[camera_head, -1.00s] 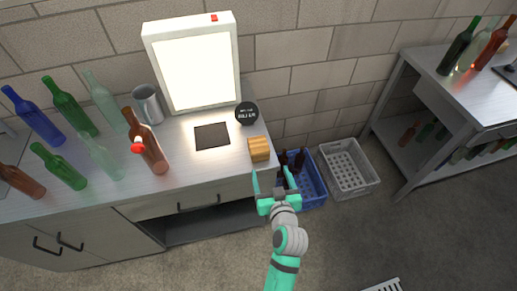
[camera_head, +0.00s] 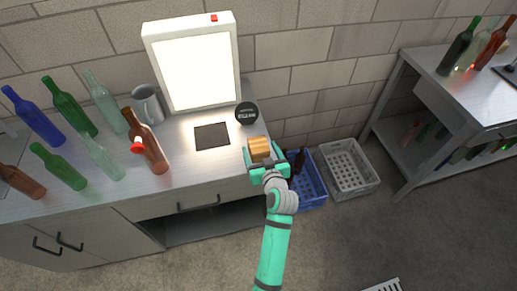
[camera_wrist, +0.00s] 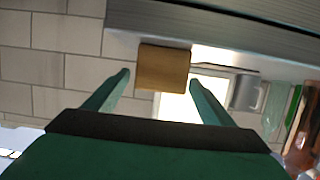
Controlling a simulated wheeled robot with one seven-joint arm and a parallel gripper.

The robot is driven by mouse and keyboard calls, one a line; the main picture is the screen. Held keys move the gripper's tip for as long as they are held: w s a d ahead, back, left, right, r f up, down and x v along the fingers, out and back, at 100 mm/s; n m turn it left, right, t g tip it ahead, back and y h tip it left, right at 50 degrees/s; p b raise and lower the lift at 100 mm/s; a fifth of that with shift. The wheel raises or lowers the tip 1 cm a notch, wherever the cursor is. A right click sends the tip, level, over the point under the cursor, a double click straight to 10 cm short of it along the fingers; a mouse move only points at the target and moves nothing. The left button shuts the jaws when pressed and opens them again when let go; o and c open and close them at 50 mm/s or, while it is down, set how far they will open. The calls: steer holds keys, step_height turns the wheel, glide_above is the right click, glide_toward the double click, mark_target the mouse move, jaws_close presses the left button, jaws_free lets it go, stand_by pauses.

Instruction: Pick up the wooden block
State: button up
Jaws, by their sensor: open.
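The wooden block (camera_head: 259,148) is a small light-brown block at the right front corner of the metal counter. My gripper (camera_head: 261,156) is at the block in the head view, with its open fingers to either side of it. In the wrist view the block (camera_wrist: 163,67) shows between and beyond the two green fingertips of my gripper (camera_wrist: 158,80). I cannot tell whether either finger touches it. The block's lower front part is hidden by my gripper in the head view.
A round black item (camera_head: 246,113) and a dark square mat (camera_head: 212,136) lie on the counter (camera_head: 200,170) near the block. A lit panel (camera_head: 193,65) stands behind. Several bottles stand at left. A blue crate (camera_head: 311,187) and a grey crate (camera_head: 349,170) sit on the floor at right.

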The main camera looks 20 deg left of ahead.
steer(key=shift+x, duration=1.35)
steer(key=shift+c, duration=0.7)
steer(key=c, duration=1.1)
steer(key=shift+c, duration=0.2)
